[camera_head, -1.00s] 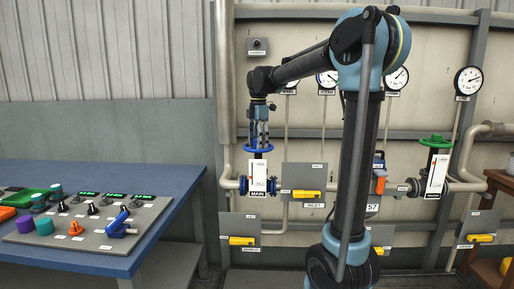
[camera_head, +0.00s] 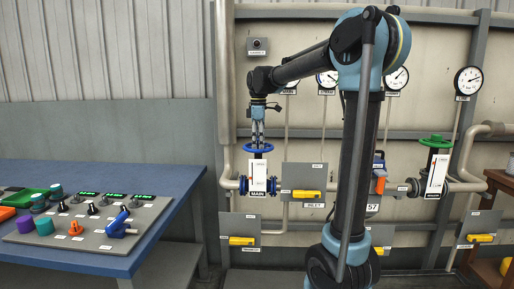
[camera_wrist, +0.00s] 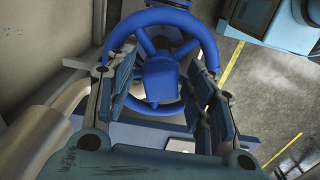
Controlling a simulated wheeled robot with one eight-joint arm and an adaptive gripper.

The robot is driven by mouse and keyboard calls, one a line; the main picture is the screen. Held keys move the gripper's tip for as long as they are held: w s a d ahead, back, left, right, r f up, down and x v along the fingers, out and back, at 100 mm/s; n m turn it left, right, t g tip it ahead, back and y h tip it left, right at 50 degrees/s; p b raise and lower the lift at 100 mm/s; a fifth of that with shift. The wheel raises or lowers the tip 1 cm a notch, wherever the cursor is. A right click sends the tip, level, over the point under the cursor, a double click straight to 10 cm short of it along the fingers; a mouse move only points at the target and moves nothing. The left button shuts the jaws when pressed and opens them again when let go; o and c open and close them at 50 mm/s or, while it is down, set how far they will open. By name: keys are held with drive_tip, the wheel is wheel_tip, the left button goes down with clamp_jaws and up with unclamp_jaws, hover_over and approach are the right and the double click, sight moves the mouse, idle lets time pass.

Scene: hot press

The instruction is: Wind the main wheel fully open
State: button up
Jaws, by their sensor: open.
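The main wheel (camera_head: 257,149) is a blue handwheel with spokes. It sits on top of the valve labelled MAIN (camera_head: 259,174) in the head view. My gripper (camera_head: 258,141) points down at the wheel from above. In the wrist view, the wheel's hub and rim (camera_wrist: 160,76) lie between the two spread fingers of my gripper (camera_wrist: 162,88). The fingers are open, one at each side of the wheel. I cannot tell whether they touch the rim. Parts of the rim are hidden behind the fingers.
A green wheel (camera_head: 436,141) stands on another valve to the right. Yellow-handled panels (camera_head: 311,193) and gauges (camera_head: 468,80) line the wall. A blue table (camera_head: 150,176) with a control panel (camera_head: 80,233) stands at left. Pipes run beside the main valve.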

drive_tip(key=m, duration=0.8)
drive_tip(key=shift+m, duration=0.4)
drive_tip(key=m, duration=0.4)
drive_tip(key=shift+m, duration=2.4)
drive_tip(key=m, duration=0.4)
drive_tip(key=shift+m, duration=0.3)
drive_tip(key=m, duration=0.8)
drive_tip(key=shift+m, duration=2.7)
